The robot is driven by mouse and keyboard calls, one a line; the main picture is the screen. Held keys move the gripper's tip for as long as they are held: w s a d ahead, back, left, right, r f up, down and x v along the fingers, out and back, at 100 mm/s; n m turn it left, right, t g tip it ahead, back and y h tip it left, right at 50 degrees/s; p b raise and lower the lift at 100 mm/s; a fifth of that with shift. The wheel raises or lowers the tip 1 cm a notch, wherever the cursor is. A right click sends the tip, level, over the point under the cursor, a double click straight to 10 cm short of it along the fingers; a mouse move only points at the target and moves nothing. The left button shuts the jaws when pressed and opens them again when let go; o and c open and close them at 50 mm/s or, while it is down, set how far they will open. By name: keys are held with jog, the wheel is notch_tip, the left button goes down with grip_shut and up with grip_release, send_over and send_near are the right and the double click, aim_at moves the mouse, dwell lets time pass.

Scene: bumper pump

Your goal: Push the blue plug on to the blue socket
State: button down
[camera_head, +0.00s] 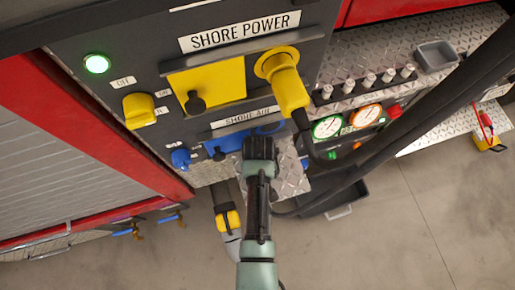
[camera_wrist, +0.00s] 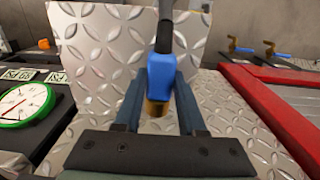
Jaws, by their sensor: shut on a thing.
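My gripper (camera_head: 258,148) is in front of the lower part of the dark panel, under the SHORE AIR label, in the head view. In the wrist view my gripper (camera_wrist: 160,84) is shut on the blue plug (camera_wrist: 160,70), with one finger on each side. The plug has a brass end that points down in that view and a black hose at its top. In the head view my gripper hides most or all of the plug. The blue socket (camera_head: 271,128) shows as a partly hidden blue rim just above my gripper. Contact between plug and socket cannot be told.
A yellow plug (camera_head: 289,89) with a black cable sits in the yellow socket above. A blue knob (camera_head: 180,158) is to the left. Gauges (camera_head: 327,127) and thick black hoses (camera_head: 400,135) are to the right. Diamond plate (camera_wrist: 100,55) lies close around the plug.

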jog(key=shift+r+p, duration=2.05)
jog(key=shift+r, duration=0.2)
